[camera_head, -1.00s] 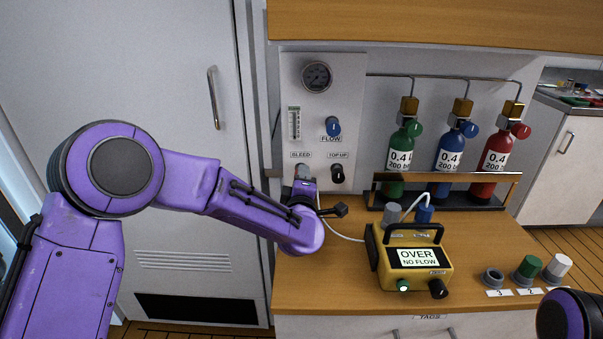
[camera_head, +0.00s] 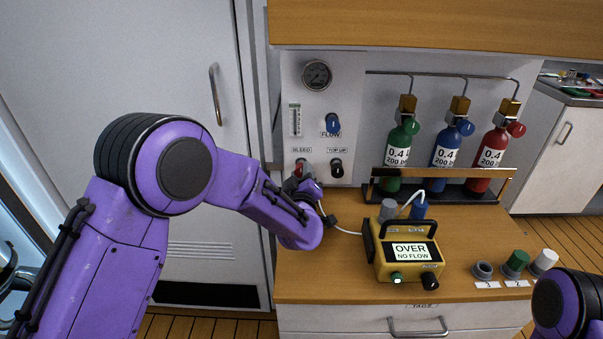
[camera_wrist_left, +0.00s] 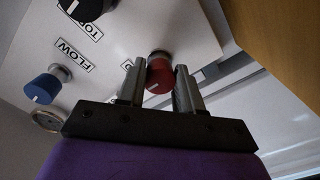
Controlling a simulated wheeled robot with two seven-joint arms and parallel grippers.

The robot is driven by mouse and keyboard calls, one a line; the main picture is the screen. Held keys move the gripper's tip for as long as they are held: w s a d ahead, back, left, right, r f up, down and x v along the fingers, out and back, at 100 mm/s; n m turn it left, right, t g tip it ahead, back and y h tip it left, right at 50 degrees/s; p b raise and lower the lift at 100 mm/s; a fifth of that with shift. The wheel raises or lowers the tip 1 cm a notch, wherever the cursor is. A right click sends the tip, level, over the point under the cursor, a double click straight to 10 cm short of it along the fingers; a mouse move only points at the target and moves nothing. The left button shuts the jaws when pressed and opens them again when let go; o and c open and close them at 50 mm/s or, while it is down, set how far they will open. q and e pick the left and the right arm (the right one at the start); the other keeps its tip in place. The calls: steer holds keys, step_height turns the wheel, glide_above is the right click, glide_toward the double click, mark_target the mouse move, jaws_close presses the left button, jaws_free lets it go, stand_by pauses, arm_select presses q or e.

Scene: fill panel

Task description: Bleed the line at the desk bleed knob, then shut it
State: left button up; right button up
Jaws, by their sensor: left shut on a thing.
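The red bleed knob (camera_head: 301,166) is on the white panel (camera_head: 347,100), just under the BLEED label. My left gripper (camera_head: 300,178) reaches up to it from below. In the left wrist view the red knob (camera_wrist_left: 159,75) sits between the two grey fingers of the gripper (camera_wrist_left: 158,82), which is shut on it. A white pointer mark shows on the knob's face. My right gripper is out of view; only a purple part of that arm shows at the lower right.
The blue FLOW knob (camera_head: 333,123), black TOP UP knob (camera_head: 337,168) and gauge (camera_head: 317,75) are on the panel. A yellow meter (camera_head: 409,252) reading OVER, NO FLOW stands on the desk (camera_head: 340,285). Green (camera_head: 402,148), blue (camera_head: 448,152) and red (camera_head: 493,152) cylinders stand behind.

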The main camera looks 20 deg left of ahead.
arm_select(q)
steer(key=shift+f, duration=0.1)
stand_by(0.3)
steer(key=o, duration=1)
steer(key=shift+o, duration=0.2)
steer(key=shift+s, duration=0.1)
steer(key=b+v, duration=0.1)
steer(key=v, duration=0.9)
steer(key=shift+s+d, duration=0.1)
steer(key=shift+s, duration=0.15)
